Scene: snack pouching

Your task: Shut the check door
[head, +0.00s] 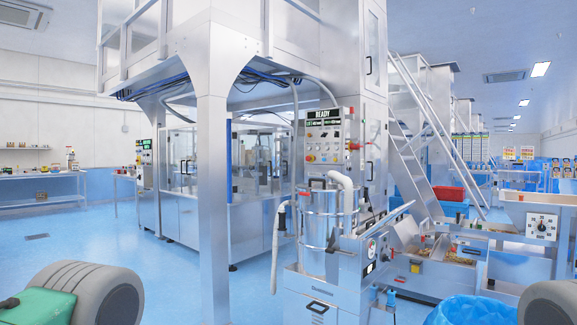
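No door in the head view is marked as the check door, and I cannot tell which one it is. The large packing machine in the middle has clear guard doors (183,160) with dark handles, which look closed. A tall metal panel door (371,45) with a black handle is on the column above the control panel. A steel cabinet (322,308) with a black handle stands low in front. Neither of my grippers shows in the view.
A control panel (324,138) reads READY. A steel vessel with a white hose (347,195) stands in front. A blue-lined bin (458,311) is at the lower right, near trays of product (455,254). Stairs (415,180) rise behind. Blue floor (70,245) is open at left.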

